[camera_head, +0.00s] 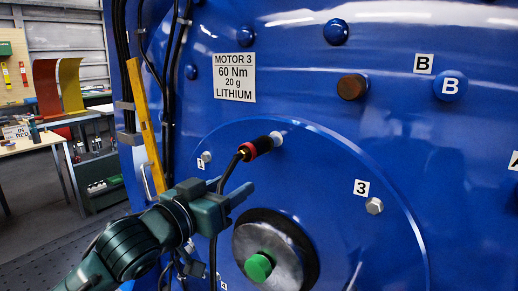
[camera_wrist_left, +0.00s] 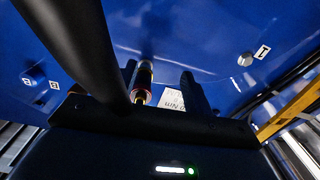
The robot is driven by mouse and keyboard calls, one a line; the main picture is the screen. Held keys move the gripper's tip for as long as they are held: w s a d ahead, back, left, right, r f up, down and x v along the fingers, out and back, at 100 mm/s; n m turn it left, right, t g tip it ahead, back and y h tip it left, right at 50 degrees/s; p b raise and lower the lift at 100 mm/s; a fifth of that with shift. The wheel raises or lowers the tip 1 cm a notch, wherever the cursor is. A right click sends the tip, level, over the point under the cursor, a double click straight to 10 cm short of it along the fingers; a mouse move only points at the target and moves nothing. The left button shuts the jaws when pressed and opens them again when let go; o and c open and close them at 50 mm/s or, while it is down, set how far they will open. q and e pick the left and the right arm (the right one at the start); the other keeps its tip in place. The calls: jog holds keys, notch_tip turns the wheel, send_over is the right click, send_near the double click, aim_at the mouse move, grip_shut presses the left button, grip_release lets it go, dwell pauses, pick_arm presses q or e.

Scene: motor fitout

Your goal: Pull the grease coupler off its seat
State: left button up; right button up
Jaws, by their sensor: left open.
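The grease coupler (camera_head: 256,147) is a short black cylinder with a red band and a brass end. Its tip meets a pale fitting (camera_head: 277,138) on the blue motor face. A black hose (camera_head: 230,173) hangs from its brass end. My left gripper (camera_head: 243,191) is open and empty, just below the coupler in the head view. In the left wrist view the coupler (camera_wrist_left: 143,82) shows between the fingertips of my left gripper (camera_wrist_left: 161,80), close to the left finger. The hose (camera_wrist_left: 82,45) crosses that view in front. Any finger contact cannot be told. My right gripper is not seen.
The blue motor housing (camera_head: 300,70) fills most of the view. A hub with a green knob (camera_head: 258,267) sticks out below the coupler. Bolt 3 (camera_head: 374,205) is to the right. A yellow bar (camera_head: 145,125) and black cables (camera_head: 175,70) stand left.

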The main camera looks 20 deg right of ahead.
pick_arm(q)
jog(key=m, duration=0.1)
send_near(263, 143)
jog(key=w+d, duration=0.1)
jog(key=w+f, duration=0.1)
jog(key=w, duration=0.1)
jog(key=shift+d+f, duration=0.1)
jog(key=shift+d, duration=0.3)
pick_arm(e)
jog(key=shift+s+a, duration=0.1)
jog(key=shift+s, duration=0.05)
pick_arm(q)
jog(key=shift+w+d, duration=0.3)
jog(key=shift+d, duration=0.1)
jog(key=p+x, duration=0.1)
jog(key=x, duration=0.4)
jog(key=shift+w+d, duration=0.2)
jog(key=shift+d, duration=0.2)
jog(key=shift+w+d+r, duration=0.2)
jog(key=shift+w+d, duration=0.05)
jog(key=shift+d, duration=0.05)
jog(key=shift+w+d, duration=0.25)
jog(key=shift+p, duration=0.35)
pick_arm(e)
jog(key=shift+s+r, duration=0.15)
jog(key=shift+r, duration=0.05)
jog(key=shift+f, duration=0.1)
